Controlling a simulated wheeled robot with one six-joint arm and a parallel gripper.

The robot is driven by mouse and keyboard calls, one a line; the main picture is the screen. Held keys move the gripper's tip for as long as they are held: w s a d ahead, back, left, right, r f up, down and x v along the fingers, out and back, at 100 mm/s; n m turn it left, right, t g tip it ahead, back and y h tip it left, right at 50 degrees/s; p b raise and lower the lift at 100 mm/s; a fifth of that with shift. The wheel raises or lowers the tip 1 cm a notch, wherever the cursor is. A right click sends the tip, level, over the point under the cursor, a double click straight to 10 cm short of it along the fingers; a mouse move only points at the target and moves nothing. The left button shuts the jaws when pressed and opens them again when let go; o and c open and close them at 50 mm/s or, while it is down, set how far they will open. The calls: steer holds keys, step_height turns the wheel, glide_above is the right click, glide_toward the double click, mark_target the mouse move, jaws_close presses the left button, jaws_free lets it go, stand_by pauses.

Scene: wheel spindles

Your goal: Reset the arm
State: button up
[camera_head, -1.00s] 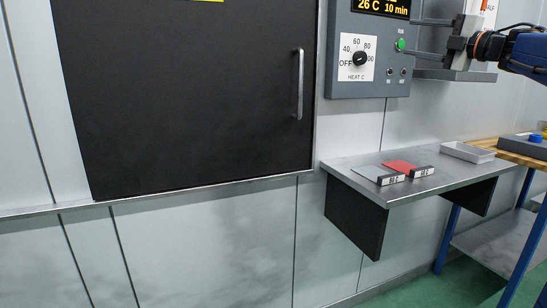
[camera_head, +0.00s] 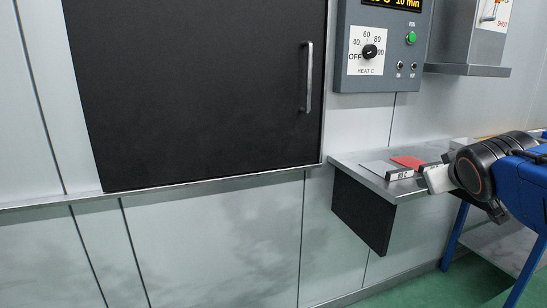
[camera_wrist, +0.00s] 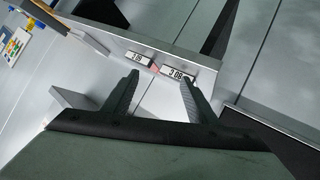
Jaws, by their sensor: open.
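My arm enters from the right edge in the head view, its dark wrist in front of the right part of the metal shelf (camera_head: 350,162). The fingers are hidden there. In the wrist view my gripper (camera_wrist: 158,95) shows two dark fingers, spread apart with nothing between them. Beyond the fingertips are two small labelled blocks, the left one (camera_wrist: 138,58) and the right one (camera_wrist: 176,73), at the shelf edge.
A large black door (camera_head: 200,90) with a vertical handle (camera_head: 309,78) fills the left. A grey control box (camera_head: 382,45) with a heat dial (camera_head: 369,51) and a green button (camera_head: 411,38) hangs above the shelf. A grey wall bracket (camera_head: 470,69) is to its right.

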steer(key=s+a+f+g+y, duration=0.2)
steer(key=s+a+f, duration=0.3)
steer(key=s+f, duration=0.5)
steer(key=s+a+f+m+g+y, duration=0.1)
steer(key=s+a+f+g, duration=0.4)
steer(key=s+f, duration=0.5)
steer(key=shift+a+f+y, duration=0.2)
steer(key=shift+f+y, duration=0.4)
steer(key=shift+f, duration=0.2)
